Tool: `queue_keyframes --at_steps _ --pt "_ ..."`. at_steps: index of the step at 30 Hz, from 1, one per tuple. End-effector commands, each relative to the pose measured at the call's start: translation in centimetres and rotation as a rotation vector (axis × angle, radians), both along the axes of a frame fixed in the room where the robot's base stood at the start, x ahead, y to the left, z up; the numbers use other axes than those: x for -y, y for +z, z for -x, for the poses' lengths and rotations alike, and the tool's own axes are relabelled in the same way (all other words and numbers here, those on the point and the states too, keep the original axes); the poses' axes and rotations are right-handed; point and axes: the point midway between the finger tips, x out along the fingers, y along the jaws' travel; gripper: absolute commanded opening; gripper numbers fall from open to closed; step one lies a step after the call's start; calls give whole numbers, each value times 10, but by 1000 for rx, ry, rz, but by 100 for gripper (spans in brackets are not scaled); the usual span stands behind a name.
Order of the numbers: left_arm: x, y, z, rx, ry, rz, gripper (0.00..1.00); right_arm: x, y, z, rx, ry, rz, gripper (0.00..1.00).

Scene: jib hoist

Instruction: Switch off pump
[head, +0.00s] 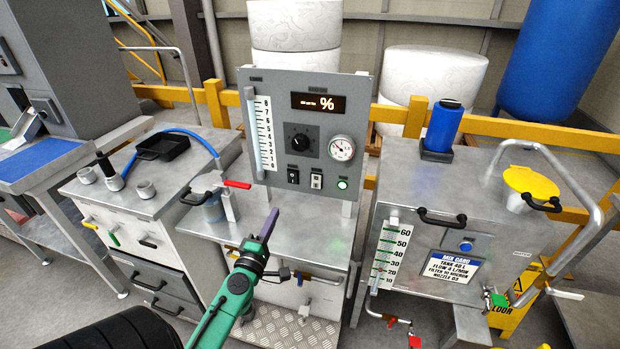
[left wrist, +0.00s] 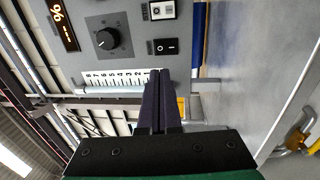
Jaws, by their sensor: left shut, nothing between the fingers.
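The grey control panel (head: 270,90) stands upright on the middle bench. It carries a black rocker switch (head: 293,176), a second, lighter-framed switch (head: 316,180) and a lit green lamp (head: 342,184). I cannot read the labels to tell which belongs to the pump. In the left wrist view the black rocker (left wrist: 166,46) and the lighter-framed switch (left wrist: 162,10) show just beyond the fingers. My left gripper (head: 272,213) is shut and empty, below and left of the rocker and apart from it; its closed fingers (left wrist: 157,73) point toward the panel. My right gripper is out of view.
The panel also holds a dark knob (head: 299,141), a round gauge (head: 341,148), an orange display (head: 318,103) and a scale tube (head: 255,130). A red-handled valve (head: 236,184) stands left of my gripper. The tank with a mix card (head: 450,268) is at right.

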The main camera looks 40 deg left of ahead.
Motion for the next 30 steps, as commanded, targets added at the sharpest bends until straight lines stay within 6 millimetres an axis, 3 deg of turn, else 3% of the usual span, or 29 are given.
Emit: queue_keyframes --at_steps 7,11,20,30 --pt "0 -1 -1 -3 -1 -1 0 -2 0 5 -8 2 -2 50" --pt "-3 2 -11 -2 -2 -2 0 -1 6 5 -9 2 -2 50" --pt "-24 11 -69 -1 -1 -3 0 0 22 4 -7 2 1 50" --pt "-44 14 -126 -3 -1 -3 0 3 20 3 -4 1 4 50"
